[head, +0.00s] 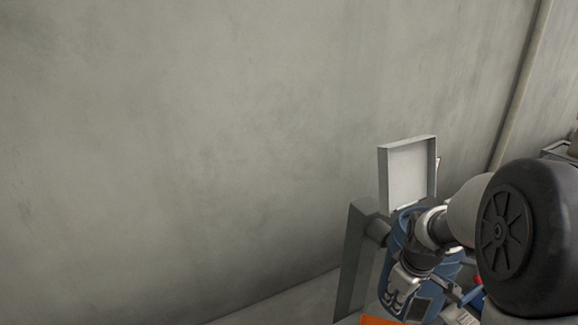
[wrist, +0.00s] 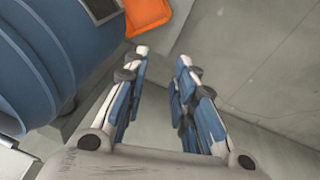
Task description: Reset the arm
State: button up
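My gripper (wrist: 163,60) shows in the wrist view with its two blue-padded fingers apart. Nothing is between them; bare grey floor shows in the gap. In the head view my arm fills the lower right, partly in front of a blue ribbed drum-like body (head: 398,232). In the wrist view the blue body (wrist: 62,50) lies left of my fingers, and I see no contact. No copper spool can be made out.
A pale square panel (head: 406,172) stands upright above the blue body. A grey post (head: 355,262) stands left of it. An orange object (wrist: 147,14) lies beyond my fingertips. A concrete wall (head: 200,150) fills the left; open floor (wrist: 255,60) shows right of my fingers.

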jog(key=s+a+r+m, duration=0.2)
jog(key=s+a+r, duration=0.25)
jog(key=r, duration=0.35)
jog(key=s+a+r+m+t, duration=0.1)
jog(key=s+a+r+m, duration=0.1)
jog(key=s, duration=0.8)
jog(key=s+a+r+m+t, duration=0.1)
jog(key=s+a+r+m, duration=0.1)
jog(key=s+a+r, duration=0.3)
jog(key=s, duration=0.4)
jog(key=shift+s+a+m+y, duration=0.3)
jog(key=shift+s+m, duration=0.1)
jog(key=shift+d+r, duration=0.1)
